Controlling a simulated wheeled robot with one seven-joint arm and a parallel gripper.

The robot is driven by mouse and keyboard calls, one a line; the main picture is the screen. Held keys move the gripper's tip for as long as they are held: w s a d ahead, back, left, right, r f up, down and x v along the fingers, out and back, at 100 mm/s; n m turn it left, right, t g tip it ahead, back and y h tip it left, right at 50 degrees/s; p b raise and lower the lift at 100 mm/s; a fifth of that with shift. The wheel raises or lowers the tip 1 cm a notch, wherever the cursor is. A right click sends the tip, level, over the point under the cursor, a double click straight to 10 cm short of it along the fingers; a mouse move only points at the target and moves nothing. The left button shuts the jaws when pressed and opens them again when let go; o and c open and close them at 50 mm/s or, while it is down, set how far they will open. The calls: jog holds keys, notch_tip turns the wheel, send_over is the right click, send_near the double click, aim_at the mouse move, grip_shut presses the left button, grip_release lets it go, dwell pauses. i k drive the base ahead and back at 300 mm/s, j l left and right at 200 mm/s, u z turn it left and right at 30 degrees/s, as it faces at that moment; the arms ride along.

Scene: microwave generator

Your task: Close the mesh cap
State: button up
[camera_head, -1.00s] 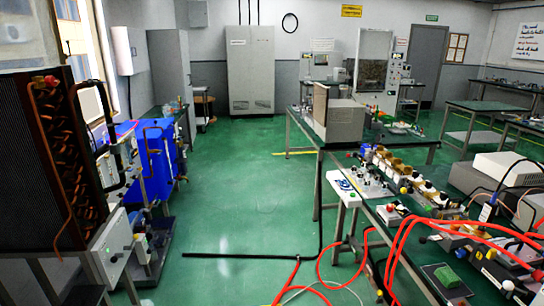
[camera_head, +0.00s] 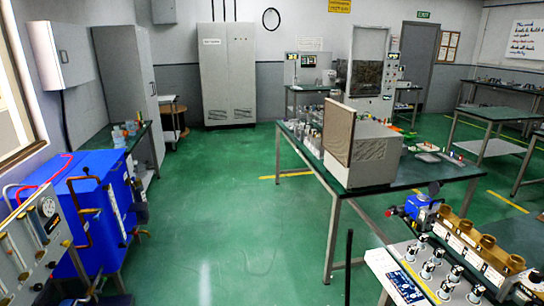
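A light grey box-shaped unit (camera_head: 375,158) stands on the dark-topped table in the middle right. A flat brownish panel with a fine mesh-like face (camera_head: 339,131) stands upright at its left end and rises above the box top. This panel looks like the mesh cap, swung away from the box, though its hinge and the opening behind it are hidden. My gripper is not in view, and nothing is seen touching the panel or the box.
The table (camera_head: 408,193) holds small items. A bench with brass-coloured parts (camera_head: 487,243) and small knobs is at lower right. Blue equipment (camera_head: 88,205) is at left, near a grey cabinet (camera_head: 130,85). Green floor (camera_head: 215,215) is clear between. A thin black upright (camera_head: 348,268) stands at bottom centre.

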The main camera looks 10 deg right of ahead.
aim_at(434, 187)
jog(key=i+z, duration=0.1)
jog(key=i, duration=0.8)
jog(key=i+j+z, duration=0.15)
jog(key=i, duration=0.75)
jog(key=i+l+z, duration=0.1)
jog(key=i+z, duration=0.55)
jog(key=z, duration=0.15)
jog(key=i+j+z, duration=0.15)
jog(key=i+z, duration=0.25)
jog(key=i+l+z, duration=0.1)
jog(key=i+z, duration=0.5)
jog(key=i, duration=0.1)
